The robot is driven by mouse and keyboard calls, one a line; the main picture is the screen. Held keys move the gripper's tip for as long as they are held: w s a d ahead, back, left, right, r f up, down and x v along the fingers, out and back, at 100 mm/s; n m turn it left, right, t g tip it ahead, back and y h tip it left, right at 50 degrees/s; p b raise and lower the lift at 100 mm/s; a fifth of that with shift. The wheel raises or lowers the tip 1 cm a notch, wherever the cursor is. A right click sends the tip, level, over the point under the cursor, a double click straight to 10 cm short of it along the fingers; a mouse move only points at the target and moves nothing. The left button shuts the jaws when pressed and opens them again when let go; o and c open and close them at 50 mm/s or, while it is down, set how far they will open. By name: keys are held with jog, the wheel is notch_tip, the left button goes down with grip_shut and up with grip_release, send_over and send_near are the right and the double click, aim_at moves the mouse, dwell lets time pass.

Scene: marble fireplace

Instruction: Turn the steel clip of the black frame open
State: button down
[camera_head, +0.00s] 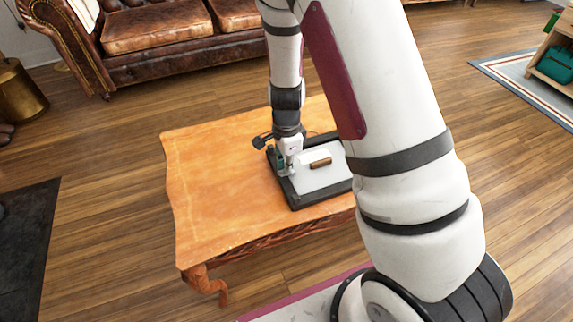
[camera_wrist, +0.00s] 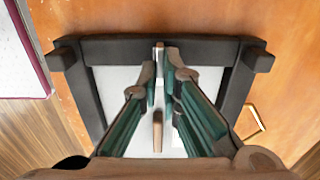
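The black frame (camera_head: 320,198) lies flat on the orange wooden table around a pale panel. In the wrist view its dark bars (camera_wrist: 90,105) surround the panel, with short stubs at the far corners. The steel clip (camera_wrist: 159,46) shows as a small pale metal strip at the middle of the far bar. My gripper (camera_wrist: 161,73) points down at that bar, its two fingertips close together with a narrow gap in line with the clip. I cannot tell whether they touch it. In the head view my gripper (camera_head: 285,170) is over the frame's left side.
A brown wooden block (camera_wrist: 157,130) lies on the panel, also seen in the head view (camera_head: 320,162). A thin brass-coloured outline (camera_wrist: 256,122) shows on the table beside the frame. The table's (camera_head: 220,190) left part is clear. A leather sofa (camera_head: 160,30) stands behind.

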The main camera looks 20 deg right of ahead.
jog(key=shift+n, duration=0.3)
jog(key=n, duration=0.3)
jog(key=n+p, duration=0.1)
jog(key=shift+w, duration=0.25)
jog(key=n, duration=0.6)
jog(key=shift+w+a+p, duration=0.15)
jog(key=shift+a+p, duration=0.05)
jog(key=shift+p, duration=0.15)
jog(key=n, duration=0.4)
jog(key=shift+w+a+p, duration=0.1)
jog(key=shift+a+p, duration=0.1)
jog(key=shift+p, duration=0.1)
jog(key=shift+a+n, duration=0.1)
jog(key=shift+n, duration=1.5)
jog(key=c, duration=1.8)
grip_release()
